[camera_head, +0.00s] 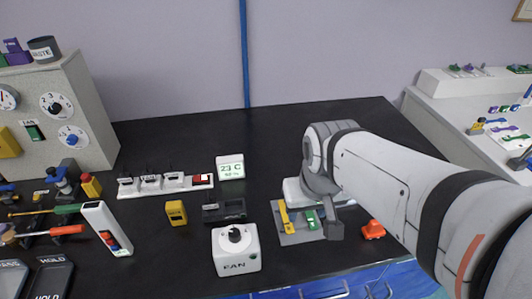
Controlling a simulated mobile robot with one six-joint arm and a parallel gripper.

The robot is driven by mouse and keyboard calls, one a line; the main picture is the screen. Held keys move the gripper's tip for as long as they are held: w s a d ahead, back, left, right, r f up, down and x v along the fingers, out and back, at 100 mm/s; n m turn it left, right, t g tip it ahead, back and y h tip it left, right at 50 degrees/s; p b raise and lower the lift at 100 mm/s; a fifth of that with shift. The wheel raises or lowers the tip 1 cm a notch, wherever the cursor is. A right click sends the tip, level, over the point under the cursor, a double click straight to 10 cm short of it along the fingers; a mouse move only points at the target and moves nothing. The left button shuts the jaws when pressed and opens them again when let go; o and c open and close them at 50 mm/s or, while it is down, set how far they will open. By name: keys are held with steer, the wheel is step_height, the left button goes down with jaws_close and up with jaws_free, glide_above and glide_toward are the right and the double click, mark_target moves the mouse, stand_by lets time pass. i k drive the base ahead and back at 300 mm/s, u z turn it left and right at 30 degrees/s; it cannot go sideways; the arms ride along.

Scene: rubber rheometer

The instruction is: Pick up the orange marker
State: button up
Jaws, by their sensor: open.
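No orange marker can be made out for certain. A small, chunky orange object (373,230) lies on the black bench right of my gripper; its shape is too small to tell. My gripper (326,218) is open over the right part of a grey tray (290,238). On the tray are a yellow piece (284,216) and a green piece (312,219), left of and under the gripper. My gripper and wrist hide part of the tray. I see nothing held between the fingers.
A white FAN box (236,252) stands left of the tray near the front edge. Behind it are a black device (223,211), a yellow meter (176,213) and a power strip (165,185). Tools and a white upright holder (105,228) crowd the left. The back of the bench is clear.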

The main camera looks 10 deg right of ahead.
mark_target(374, 229)
steer(key=k, duration=0.3)
steer(key=z, duration=0.95)
